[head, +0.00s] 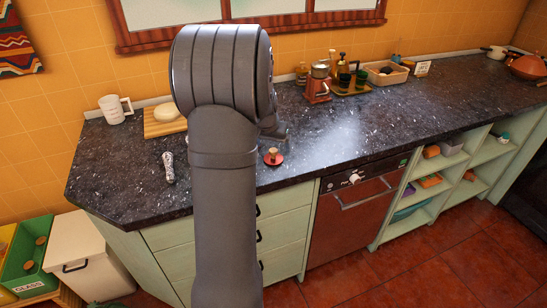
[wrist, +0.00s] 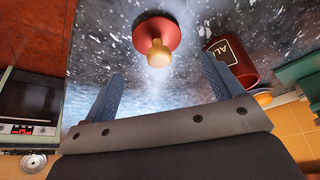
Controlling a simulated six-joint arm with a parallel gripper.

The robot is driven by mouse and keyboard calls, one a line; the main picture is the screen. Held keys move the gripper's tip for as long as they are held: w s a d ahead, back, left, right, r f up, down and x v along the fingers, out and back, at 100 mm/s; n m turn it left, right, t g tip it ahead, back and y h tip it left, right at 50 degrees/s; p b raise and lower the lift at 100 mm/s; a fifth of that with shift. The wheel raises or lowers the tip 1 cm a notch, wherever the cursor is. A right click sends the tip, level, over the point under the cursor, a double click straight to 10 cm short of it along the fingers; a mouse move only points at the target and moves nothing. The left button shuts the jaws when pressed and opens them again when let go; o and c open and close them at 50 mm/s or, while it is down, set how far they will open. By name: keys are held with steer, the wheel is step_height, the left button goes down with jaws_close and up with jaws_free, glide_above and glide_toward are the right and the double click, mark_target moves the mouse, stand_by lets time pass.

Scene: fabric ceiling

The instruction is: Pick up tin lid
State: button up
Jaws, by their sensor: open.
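The tin lid (head: 273,157) is a small red disc with a tan wooden knob. It lies on the dark speckled countertop, near the front edge, just right of my arm in the head view. In the wrist view the lid (wrist: 153,29) is at the top centre, knob towards me. My gripper (wrist: 162,68) is open and empty, its two blue fingers apart. The lid lies beyond the fingertips, roughly in line with the gap between them. A red tin (wrist: 226,50) with a dark label lies beyond the right finger. In the head view my arm hides most of the gripper.
A silver object (head: 168,168) lies left of my arm. A white mug (head: 112,111) and a wooden board (head: 154,129) stand behind it. A coffee grinder (head: 318,84) and a basket (head: 387,74) stand at the back right. The counter right of the lid is clear.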

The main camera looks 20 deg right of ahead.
mark_target(273, 151)
steer(key=x, duration=0.5)
steer(key=shift+s+a+f, duration=0.2)
steer(key=shift+s, duration=0.05)
steer(key=c, duration=1)
